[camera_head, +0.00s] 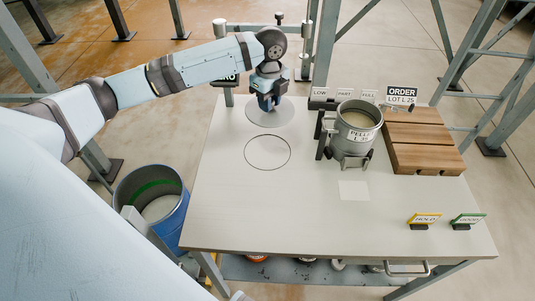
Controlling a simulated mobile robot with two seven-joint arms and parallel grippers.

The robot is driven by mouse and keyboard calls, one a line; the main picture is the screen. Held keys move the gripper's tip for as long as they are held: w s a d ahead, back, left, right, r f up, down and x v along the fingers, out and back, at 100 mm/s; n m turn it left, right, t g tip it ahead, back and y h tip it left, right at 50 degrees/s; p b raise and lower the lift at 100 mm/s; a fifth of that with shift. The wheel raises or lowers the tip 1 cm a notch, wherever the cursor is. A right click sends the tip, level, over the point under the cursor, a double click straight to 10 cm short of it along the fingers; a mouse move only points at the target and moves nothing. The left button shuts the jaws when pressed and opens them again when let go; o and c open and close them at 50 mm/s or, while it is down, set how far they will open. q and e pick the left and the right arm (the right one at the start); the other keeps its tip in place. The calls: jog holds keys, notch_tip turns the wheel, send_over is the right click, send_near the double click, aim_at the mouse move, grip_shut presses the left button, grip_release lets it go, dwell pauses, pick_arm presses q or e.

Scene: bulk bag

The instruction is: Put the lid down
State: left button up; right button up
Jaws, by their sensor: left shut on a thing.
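A flat, pale grey round lid (270,118) shows at the back left of the table, under my left gripper (268,103). The gripper points down and is shut at the lid's middle; its fingers hide the part it grips. I cannot tell whether the lid touches the table or hangs just above it. A thin dark circle outline (267,167) is drawn on the table in front of the lid, and it is empty. A metal pot (357,141) with a pellets label stands open to the right, with pale contents showing. My right gripper is not in view.
A slatted wooden block (425,145) is at the right, near an order sign (401,94) and small label cards (343,94). Yellow (425,219) and green (467,219) signs stand front right. A blue drum (168,222) stands left of the table. The front middle is mostly clear.

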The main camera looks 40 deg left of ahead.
pick_arm(q)
jog(key=shift+w+a+r+m+b, duration=0.3)
jog(key=shift+w+a+r+m, duration=0.15)
jog(key=shift+a+m, duration=0.35)
jog(key=shift+f+m, duration=0.2)
jog(key=shift+m, duration=0.1)
notch_tip(320, 180, down, 19)
jog(key=shift+w+f+b, duration=0.1)
jog(key=shift+f+b, duration=0.05)
jog(key=shift+b, duration=0.4)
jog(key=o, duration=0.9)
notch_tip(320, 180, up, 12)
jog(key=shift+r+p, duration=0.1)
jog(key=shift+p, duration=0.2)
